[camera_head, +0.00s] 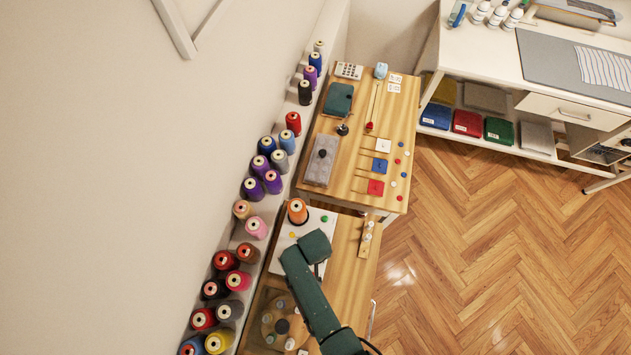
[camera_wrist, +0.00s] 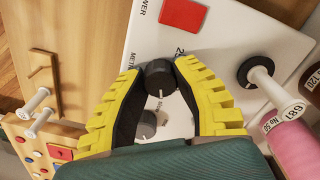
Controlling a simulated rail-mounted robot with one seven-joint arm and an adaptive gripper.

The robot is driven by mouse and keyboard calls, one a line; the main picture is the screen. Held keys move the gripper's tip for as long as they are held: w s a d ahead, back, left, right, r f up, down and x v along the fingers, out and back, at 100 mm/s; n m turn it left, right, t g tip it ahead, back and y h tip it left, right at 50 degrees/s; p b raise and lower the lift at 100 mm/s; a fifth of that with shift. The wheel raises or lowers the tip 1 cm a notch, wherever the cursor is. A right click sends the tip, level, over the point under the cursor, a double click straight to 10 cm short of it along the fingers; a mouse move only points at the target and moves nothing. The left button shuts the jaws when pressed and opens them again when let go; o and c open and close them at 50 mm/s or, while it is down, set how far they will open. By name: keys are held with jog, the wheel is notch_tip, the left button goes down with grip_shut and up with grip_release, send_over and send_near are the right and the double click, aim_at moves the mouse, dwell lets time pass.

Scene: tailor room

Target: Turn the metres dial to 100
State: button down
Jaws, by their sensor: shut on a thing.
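The white winder panel (camera_wrist: 217,42) fills much of the wrist view, with printed letters beginning "METR" and a "25" near a dark round knob. That knob, the metres dial (camera_wrist: 158,73), sits between the yellow fingertips of my gripper (camera_wrist: 162,76). My gripper is shut on the dial. A small light mark shows at the dial's lower edge; I cannot tell which number it points to, and no 100 is readable. In the head view the white winder (camera_head: 285,247) is partly covered by my green arm, which hides the dial and fingertips.
A white spindle (camera_wrist: 275,92) and pink cone (camera_wrist: 297,145) are at right. An orange cone (camera_head: 297,209) stands on the winder.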

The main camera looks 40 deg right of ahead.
jog(key=shift+s+f, duration=0.15)
jog(key=c, duration=0.7)
grip_release()
jog(key=shift+c, duration=0.2)
jog(key=shift+r, duration=0.2)
notch_tip(320, 180, up, 12)
jog(key=shift+f, duration=0.1)
